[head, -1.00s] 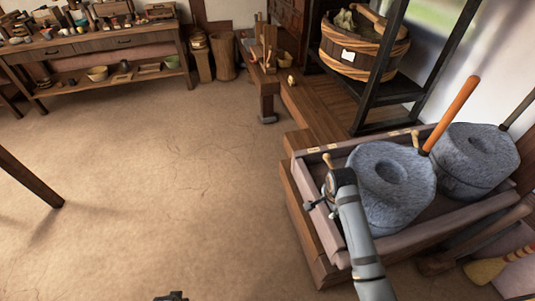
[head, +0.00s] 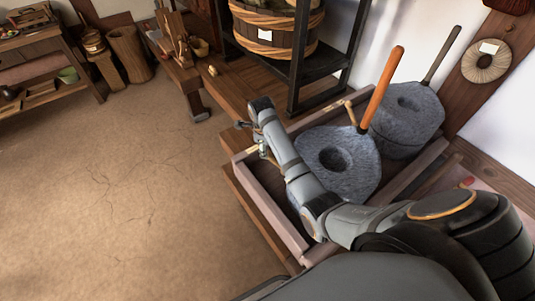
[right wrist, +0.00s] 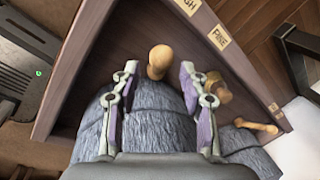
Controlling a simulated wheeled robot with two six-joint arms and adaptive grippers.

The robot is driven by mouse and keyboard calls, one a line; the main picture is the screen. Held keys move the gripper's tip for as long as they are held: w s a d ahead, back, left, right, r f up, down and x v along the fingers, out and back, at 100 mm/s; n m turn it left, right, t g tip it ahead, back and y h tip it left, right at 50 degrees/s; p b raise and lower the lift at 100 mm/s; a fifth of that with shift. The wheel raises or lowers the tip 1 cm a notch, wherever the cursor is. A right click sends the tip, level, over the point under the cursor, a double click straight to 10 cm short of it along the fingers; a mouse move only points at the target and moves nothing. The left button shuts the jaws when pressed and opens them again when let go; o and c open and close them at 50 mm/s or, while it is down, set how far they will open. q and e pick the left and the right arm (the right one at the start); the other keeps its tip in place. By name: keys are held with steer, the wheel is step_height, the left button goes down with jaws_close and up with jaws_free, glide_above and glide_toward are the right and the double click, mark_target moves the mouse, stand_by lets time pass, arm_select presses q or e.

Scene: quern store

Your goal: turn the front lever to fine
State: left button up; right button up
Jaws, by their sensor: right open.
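The front lever (right wrist: 158,62) is a tan wooden peg with a rounded end, seen in the right wrist view beside the front grey millstone (right wrist: 150,130). My right gripper (right wrist: 158,85) is open, one finger on each side of the lever; I cannot tell whether either touches it. A label reading FINE (right wrist: 218,38) is on the wooden rim right of the lever; another label, partly cut off, ends in GH. In the head view my right gripper (head: 260,142) is at the left of the front millstone (head: 350,172), and the lever is mostly hidden. My left gripper is not in view.
A wooden trough (head: 268,195) holds the front millstone and a rear millstone (head: 407,112). An orange handle (head: 382,88) rises from the front one. Another wooden peg (right wrist: 213,88) is close beside the right-hand finger. A black shelf frame (head: 297,70) stands behind. Open floor lies left.

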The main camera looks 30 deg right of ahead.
steer(key=f+b, duration=0.1)
steer(key=f, duration=0.2)
steer(key=d+f, duration=0.1)
steer(key=f, duration=0.2)
steer(key=w+f+b, duration=0.1)
steer(key=f, duration=0.2)
steer(key=shift+w+d+f+b, duration=0.1)
steer(key=shift+d+f+b, duration=0.1)
steer(key=shift+b, duration=0.1)
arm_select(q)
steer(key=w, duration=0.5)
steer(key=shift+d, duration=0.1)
arm_select(e)
steer(key=shift+w+f, duration=0.1)
steer(key=shift+f, duration=0.25)
steer(key=shift+c, duration=0.5)
steer(key=shift+f, duration=0.1)
jaws_close()
